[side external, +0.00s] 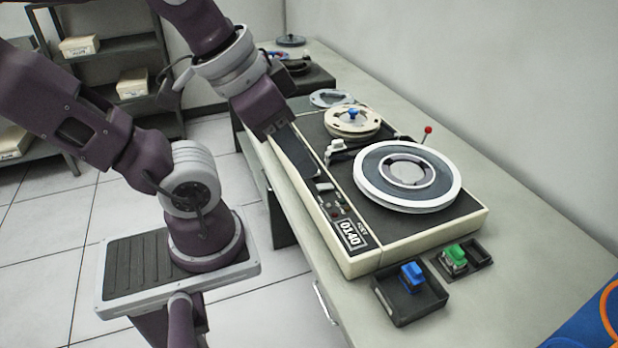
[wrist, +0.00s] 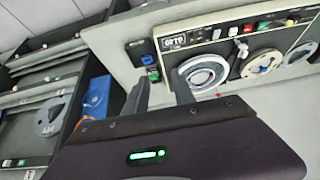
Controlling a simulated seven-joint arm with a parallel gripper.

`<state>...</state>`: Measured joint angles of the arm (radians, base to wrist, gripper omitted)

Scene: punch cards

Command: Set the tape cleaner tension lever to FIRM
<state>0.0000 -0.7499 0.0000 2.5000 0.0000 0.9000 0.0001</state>
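The tape cleaner (side external: 345,245) is a cream-edged machine with a dark top on the bench, also seen in the wrist view (wrist: 205,36). A thin lever with a red ball (side external: 428,130) stands behind its large white-rimmed reel; its red tip shows in the wrist view (wrist: 219,95). A small white fitting (side external: 335,147) sits near the front edge. I cannot read any FIRM mark or tell which part is labelled as the tension lever. My gripper (wrist: 158,78) is open and empty, its two dark fingers apart.
The large reel (side external: 452,196) and a smaller cream reel (side external: 367,127) with a blue knob sit on the machine. A blue block (side external: 412,276) and a green block (side external: 455,257) rest in dark trays at the near end. A wall runs behind the bench.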

